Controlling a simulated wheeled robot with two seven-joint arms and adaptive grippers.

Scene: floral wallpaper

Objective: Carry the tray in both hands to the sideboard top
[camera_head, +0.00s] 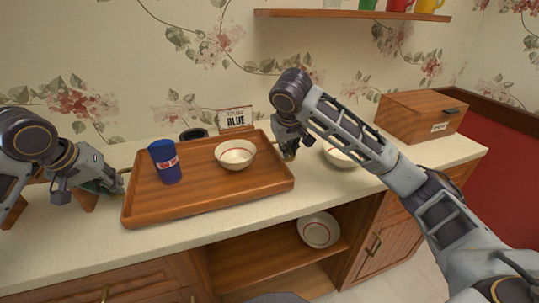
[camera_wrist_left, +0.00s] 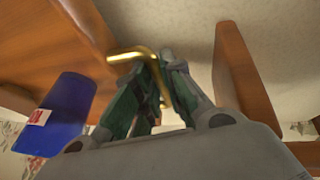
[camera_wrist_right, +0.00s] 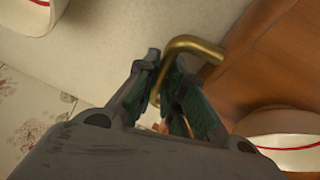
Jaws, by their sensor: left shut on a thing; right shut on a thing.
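The wooden tray (camera_head: 215,200) is over the pale sideboard top (camera_head: 60,245); I cannot tell whether it touches the surface. It looks about level and carries an upright blue cup (camera_head: 166,163) on its left side and a white bowl with a red ring (camera_head: 235,154) right of its middle. My left gripper (camera_head: 119,182) is shut on the tray's left brass handle (camera_wrist_left: 126,56). My right gripper (camera_head: 289,153) is shut on the right brass handle (camera_wrist_right: 192,45). The blue cup also shows in the left wrist view (camera_wrist_left: 62,110).
Behind the tray stand a sign reading "BLUE" (camera_head: 235,118) and a dark round item (camera_head: 193,134). Another bowl (camera_head: 341,157) and a wooden box (camera_head: 420,117) are to the right. A wall shelf (camera_head: 350,14) holds colored cups.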

